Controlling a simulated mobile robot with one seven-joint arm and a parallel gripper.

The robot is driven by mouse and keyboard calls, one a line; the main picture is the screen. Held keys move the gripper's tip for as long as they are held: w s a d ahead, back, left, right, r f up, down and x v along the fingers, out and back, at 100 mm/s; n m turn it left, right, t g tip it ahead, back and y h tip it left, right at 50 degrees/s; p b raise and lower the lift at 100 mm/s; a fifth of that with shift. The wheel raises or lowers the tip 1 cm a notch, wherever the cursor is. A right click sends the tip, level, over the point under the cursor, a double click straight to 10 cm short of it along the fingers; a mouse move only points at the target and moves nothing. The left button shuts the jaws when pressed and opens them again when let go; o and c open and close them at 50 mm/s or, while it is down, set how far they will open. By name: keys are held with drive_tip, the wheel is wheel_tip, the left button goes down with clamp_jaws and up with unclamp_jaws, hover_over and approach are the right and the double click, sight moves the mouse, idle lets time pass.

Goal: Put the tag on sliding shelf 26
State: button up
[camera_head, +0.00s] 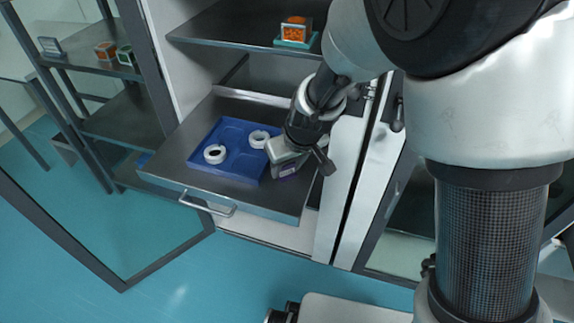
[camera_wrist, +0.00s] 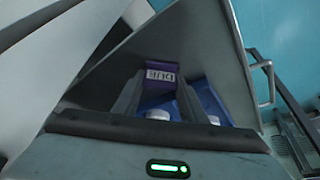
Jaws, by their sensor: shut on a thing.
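The tag (camera_wrist: 160,73) is a small purple piece with a white lettered label, its letters hard to read in the wrist view. My gripper (camera_wrist: 157,88) is shut on it, one finger on each side. In the head view the tag's purple edge (camera_head: 287,171) shows below my gripper (camera_head: 290,162), at the right part of the pulled-out sliding shelf (camera_head: 235,192). The tag is just right of the blue tray. I cannot tell whether it touches the shelf surface. No shelf number is readable.
The blue tray (camera_head: 221,160) on the shelf holds white rings (camera_head: 214,154). A shelf above (camera_head: 230,32) carries an orange box on a teal base (camera_head: 294,33). An open glass door (camera_head: 100,215) stands at left. Bare shelf shows around the tray.

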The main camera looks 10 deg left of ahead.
drive_tip(key=o, duration=1)
drive_tip(key=shift+f, duration=0.1)
drive_tip(key=shift+r+p, duration=0.4)
drive_tip(key=shift+r, duration=0.2)
drive_tip(key=p+v, duration=0.3)
drive_tip(key=v, duration=0.8)
drive_tip(key=s+d+r+m+t, duration=0.1)
drive_tip(key=s+d+r+m, duration=0.35)
drive_tip(key=d+r, duration=0.85)
drive_tip(key=s+d+m+h, duration=0.1)
drive_tip(key=s+d, duration=0.2)
drive_tip(key=d, duration=0.1)
drive_tip(key=s+d+m+h, duration=0.1)
drive_tip(key=s+d, duration=0.2)
drive_tip(key=s+d+r+m+t+h, duration=0.1)
drive_tip(key=s+d, duration=0.2)
drive_tip(key=d, duration=0.1)
drive_tip(key=shift+s+d+m, duration=0.3)
drive_tip(key=shift+s+m, duration=0.05)
drive_tip(key=shift+c, duration=0.3)
